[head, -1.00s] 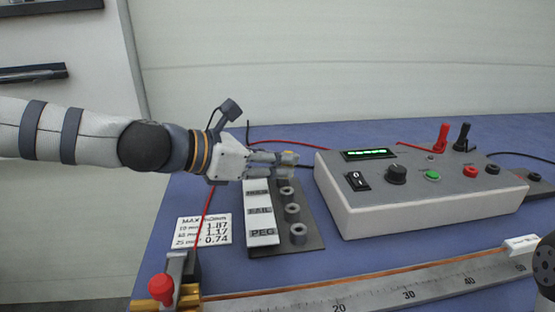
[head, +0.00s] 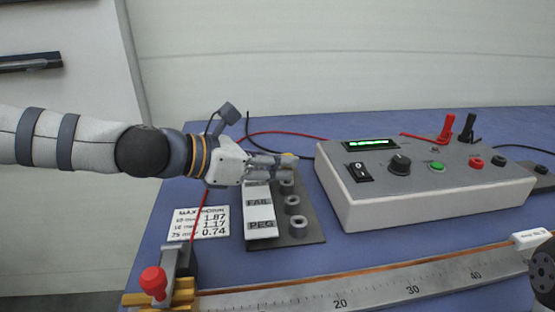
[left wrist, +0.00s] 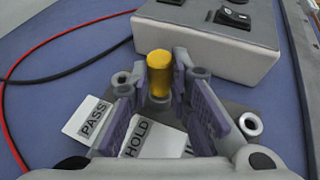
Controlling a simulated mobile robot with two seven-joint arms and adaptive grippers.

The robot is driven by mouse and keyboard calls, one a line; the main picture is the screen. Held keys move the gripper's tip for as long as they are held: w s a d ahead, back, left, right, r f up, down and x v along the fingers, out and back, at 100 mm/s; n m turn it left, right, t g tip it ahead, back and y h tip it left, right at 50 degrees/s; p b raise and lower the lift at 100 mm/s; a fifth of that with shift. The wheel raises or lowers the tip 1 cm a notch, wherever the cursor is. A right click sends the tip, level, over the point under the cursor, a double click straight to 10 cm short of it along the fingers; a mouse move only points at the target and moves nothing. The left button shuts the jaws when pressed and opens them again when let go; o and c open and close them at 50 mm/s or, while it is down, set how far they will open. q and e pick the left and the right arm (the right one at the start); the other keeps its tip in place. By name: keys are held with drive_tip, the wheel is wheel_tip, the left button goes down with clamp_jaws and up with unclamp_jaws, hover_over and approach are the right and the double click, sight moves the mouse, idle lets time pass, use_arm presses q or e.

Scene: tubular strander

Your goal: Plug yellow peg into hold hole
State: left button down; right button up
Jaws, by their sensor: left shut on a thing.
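The yellow peg (left wrist: 159,72) stands upright between the fingers of my left gripper (left wrist: 158,92) in the left wrist view. My left gripper (head: 288,163) is shut on it above the far end of the dark sorting board (head: 310,228). Only a sliver of the peg (head: 288,155) shows in the head view. The HOLD label (left wrist: 138,137) is between the fingers in the left wrist view, and the PASS label (left wrist: 92,118) is to its left. A grey ring lies directly under the peg; I cannot tell if the peg's lower end is inside it.
A meter box (head: 425,185) stands close to the right. A ruler bar (head: 370,285) runs along the front. Red and black cables cross behind.

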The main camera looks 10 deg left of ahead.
use_arm(q)
drive_tip(key=shift+f, duration=0.45)
drive_tip(key=c, duration=1.4)
unclamp_jaws()
drive_tip(key=shift+r, duration=0.1)
drive_tip(key=v, duration=0.7)
drive_tip(key=shift+s+r, duration=0.1)
drive_tip(key=shift+r, duration=0.05)
drive_tip(key=shift+s+a, duration=0.1)
drive_tip(key=shift+a, duration=0.05)
